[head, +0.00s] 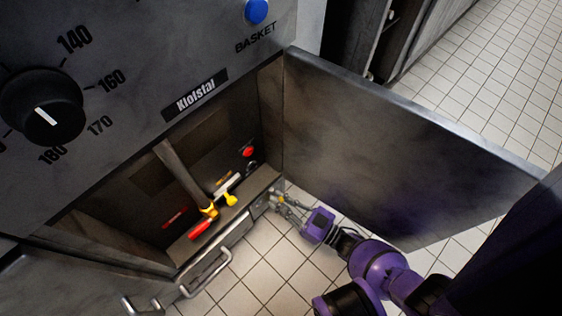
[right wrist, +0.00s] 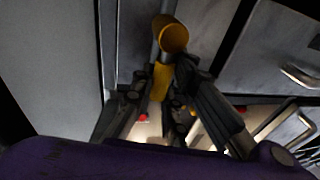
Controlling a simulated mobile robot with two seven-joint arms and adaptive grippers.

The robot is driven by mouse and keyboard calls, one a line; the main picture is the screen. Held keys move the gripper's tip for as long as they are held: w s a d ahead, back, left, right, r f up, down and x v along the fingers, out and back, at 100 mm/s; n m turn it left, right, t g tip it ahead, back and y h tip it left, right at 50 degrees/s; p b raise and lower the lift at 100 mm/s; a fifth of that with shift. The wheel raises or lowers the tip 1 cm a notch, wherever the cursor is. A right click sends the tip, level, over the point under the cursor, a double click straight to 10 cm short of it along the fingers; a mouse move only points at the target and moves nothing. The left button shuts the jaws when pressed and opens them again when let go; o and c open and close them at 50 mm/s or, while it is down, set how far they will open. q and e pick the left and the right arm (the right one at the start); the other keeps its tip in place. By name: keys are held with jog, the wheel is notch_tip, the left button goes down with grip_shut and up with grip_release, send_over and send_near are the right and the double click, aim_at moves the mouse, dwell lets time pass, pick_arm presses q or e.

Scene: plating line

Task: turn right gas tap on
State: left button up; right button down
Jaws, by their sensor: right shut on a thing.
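The right gas tap, a yellow handle with a round end (right wrist: 172,35), shows between my fingers in the right wrist view. My right gripper (right wrist: 165,72) is shut on its yellow part. In the head view my right gripper (head: 275,199) is at the right end of the cabinet's lower front edge, beside the open door. The held tap is too small and covered there to make out its angle. My left gripper is not in view.
The open cabinet door (head: 400,150) stands right of my gripper. Inside the cabinet are a red-handled part (head: 199,229), a yellow fitting (head: 230,199) and a red knob (head: 248,151). A metal bar handle (head: 207,275) sticks out below. Tiled floor (head: 290,262) is clear.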

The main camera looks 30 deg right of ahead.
jog(key=c, duration=1.7)
grip_release()
jog(key=v, duration=1.2)
jog(key=shift+d, duration=0.1)
